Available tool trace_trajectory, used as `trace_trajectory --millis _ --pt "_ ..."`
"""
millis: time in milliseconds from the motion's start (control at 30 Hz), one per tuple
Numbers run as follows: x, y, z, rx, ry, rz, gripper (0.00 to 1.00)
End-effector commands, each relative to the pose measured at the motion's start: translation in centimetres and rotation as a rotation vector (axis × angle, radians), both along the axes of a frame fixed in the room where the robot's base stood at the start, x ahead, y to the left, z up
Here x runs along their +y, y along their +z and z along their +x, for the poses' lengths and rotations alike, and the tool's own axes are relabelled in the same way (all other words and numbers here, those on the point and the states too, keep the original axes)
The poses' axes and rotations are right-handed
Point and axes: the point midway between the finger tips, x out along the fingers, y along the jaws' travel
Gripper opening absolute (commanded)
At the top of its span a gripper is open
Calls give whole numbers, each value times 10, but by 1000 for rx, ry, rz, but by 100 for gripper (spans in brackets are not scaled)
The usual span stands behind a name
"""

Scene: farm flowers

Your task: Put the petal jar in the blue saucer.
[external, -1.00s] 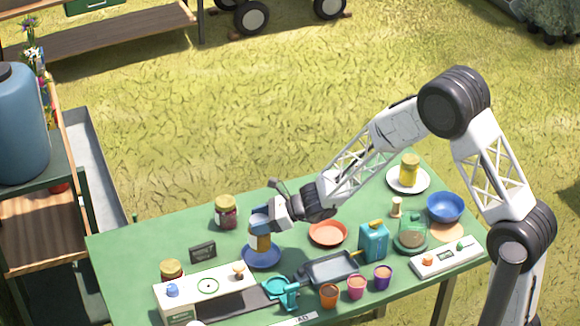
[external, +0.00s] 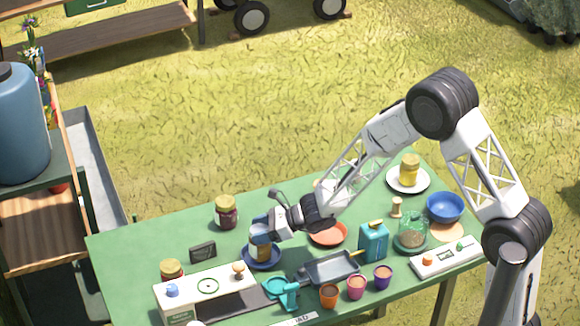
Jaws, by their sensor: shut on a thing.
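My gripper (external: 261,229) is at the left-middle of the green table, pointing down and shut on a small jar, which I take to be the petal jar (external: 260,248). The fingers cover the jar's top, and its contents are too small to make out. The jar is upright over the middle of the blue saucer (external: 262,264). Its lower end looks to be inside the saucer's rim, but I cannot tell whether it touches the bottom.
A dark red jar with a gold lid (external: 226,212) stands behind left. An orange-red dish (external: 327,233) is close on the right, and a grey tray (external: 331,268) lies in front of it. A yellow jar (external: 409,170) stands on a white plate (external: 394,186) at the back right.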

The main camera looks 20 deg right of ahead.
Motion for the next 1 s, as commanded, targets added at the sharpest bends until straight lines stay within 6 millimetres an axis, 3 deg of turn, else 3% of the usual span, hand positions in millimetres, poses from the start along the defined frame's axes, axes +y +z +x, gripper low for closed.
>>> trace_trajectory --millis 233,267,400,1000 --pt "0 -3 0 0 0 0 13" --pt "0 -3 0 0 0 0 63" --pt "0 -3 0 0 0 0 84" --pt "-8 4 -3 0 -1 0 86"
